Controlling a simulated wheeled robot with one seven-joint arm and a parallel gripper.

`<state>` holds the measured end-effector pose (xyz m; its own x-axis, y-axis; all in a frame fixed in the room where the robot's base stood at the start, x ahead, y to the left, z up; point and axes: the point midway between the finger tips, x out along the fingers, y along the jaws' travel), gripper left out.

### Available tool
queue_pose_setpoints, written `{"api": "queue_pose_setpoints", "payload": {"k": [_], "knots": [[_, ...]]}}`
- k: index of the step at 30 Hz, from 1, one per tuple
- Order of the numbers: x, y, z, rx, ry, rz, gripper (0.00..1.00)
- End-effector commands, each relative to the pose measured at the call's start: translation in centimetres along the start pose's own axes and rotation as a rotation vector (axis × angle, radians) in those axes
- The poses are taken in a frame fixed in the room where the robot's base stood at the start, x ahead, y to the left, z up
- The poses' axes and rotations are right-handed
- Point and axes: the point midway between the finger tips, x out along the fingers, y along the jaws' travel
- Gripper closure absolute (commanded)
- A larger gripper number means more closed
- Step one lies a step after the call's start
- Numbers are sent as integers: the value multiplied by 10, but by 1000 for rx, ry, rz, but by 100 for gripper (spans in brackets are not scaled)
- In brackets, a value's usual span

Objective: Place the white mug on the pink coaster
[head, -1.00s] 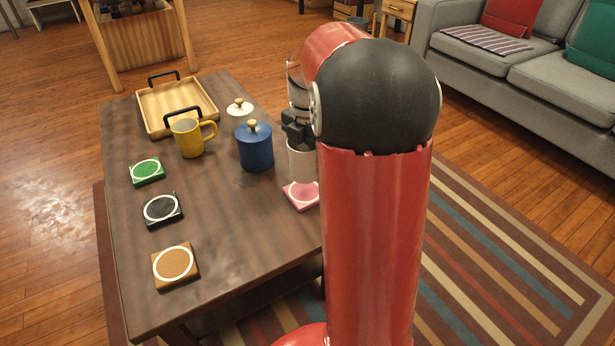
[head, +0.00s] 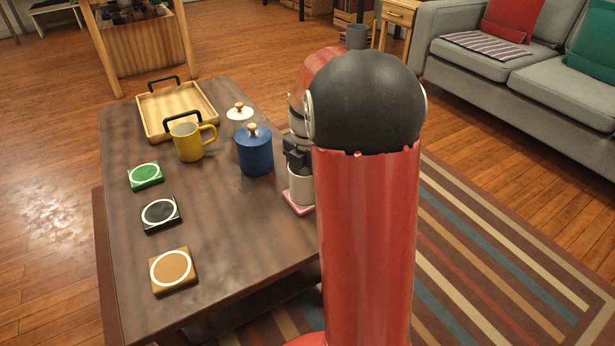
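The white mug (head: 301,190) stands upright at the pink coaster (head: 294,207), in the head view at the right edge of the table. Its base appears to be on the coaster and covers most of it. My gripper (head: 298,165) is at the top of the mug and appears shut on it. The fingertips are small and partly hidden, and my red arm covers the right side of the mug and coaster.
A blue lidded jar (head: 255,152) stands just left of my gripper, with a white lidded jar (head: 240,116) behind. A yellow mug (head: 188,143), a wooden tray (head: 150,120), and green (head: 146,176), black (head: 161,214) and brown (head: 173,270) coasters lie further left.

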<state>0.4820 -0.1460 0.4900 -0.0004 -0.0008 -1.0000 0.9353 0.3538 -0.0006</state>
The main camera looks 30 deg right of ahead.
Motion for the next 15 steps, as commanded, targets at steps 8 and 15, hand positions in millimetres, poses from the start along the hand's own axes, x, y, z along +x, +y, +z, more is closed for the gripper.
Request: {"api": "queue_pose_setpoints", "payload": {"k": [8,15], "knots": [[0,0,0,0,0,0,9],[-17,1,1,0,-2,2,9]]}}
